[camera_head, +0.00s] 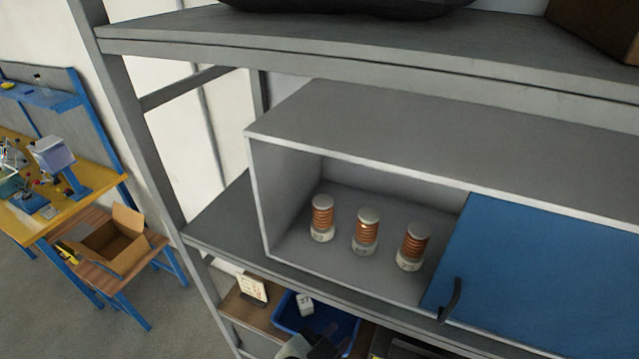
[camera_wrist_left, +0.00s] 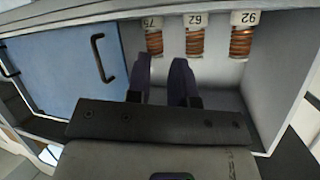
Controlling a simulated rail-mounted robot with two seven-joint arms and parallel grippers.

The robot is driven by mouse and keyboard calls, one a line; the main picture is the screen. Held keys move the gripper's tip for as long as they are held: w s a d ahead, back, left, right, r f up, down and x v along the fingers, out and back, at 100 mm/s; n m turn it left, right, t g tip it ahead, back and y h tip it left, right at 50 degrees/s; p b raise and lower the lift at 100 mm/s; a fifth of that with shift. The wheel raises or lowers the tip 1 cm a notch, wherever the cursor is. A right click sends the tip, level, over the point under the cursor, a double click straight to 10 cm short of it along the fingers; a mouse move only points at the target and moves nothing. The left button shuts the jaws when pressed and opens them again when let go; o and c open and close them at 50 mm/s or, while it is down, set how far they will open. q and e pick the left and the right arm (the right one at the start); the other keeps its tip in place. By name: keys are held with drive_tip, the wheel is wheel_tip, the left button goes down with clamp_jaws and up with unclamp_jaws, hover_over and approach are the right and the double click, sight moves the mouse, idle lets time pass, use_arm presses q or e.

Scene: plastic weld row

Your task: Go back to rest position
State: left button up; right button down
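My left gripper (camera_wrist_left: 162,80) is open, its two dark fingers apart with nothing between them. In the head view part of my left gripper (camera_head: 318,347) shows at the bottom edge, below and in front of the cabinet. The cabinet (camera_head: 400,150) stands on a grey shelf, its left part open. Three copper-wound coils stand upright inside: a left one (camera_head: 322,218), a middle one (camera_head: 366,232) and a right one (camera_head: 413,247). In the wrist view, their labels look like 75 (camera_wrist_left: 153,36), 62 (camera_wrist_left: 195,34) and 92 (camera_wrist_left: 242,34). My right gripper is not in view.
A blue sliding door (camera_head: 550,270) with a dark handle (camera_head: 450,300) covers the cabinet's right part. A blue bin (camera_head: 335,325) and a small card (camera_head: 252,287) sit on the lower shelf. A cardboard box (camera_head: 112,240) on a wooden stool stands left, beside a yellow-topped workbench (camera_head: 20,225).

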use_arm(q)
drive_tip(key=s+a+f+n+g+y+p, duration=0.1)
drive_tip(key=s+a+f+n+y, duration=0.15)
drive_tip(key=a, duration=0.65)
drive_tip(key=s+a+f+n+y+p, duration=0.1)
drive_tip(key=a+f+n+y+p, duration=0.2)
drive_tip(key=a, duration=0.5)
drive_tip(key=s+a+f+n+g+y, duration=0.1)
drive_tip(key=s+a+f+g, duration=0.2)
drive_tip(key=s, duration=0.6)
drive_tip(key=s+a+f+n+g+y+p, duration=0.1)
drive_tip(key=s+a+f+n+g, duration=0.1)
drive_tip(key=s+a+f, duration=0.2)
drive_tip(key=s+f, duration=0.3)
drive_tip(key=s, duration=0.1)
drive_tip(key=shift+s+f+g+p, duration=0.3)
drive_tip(key=shift+s+f+g, duration=0.05)
drive_tip(key=shift+g, duration=0.05)
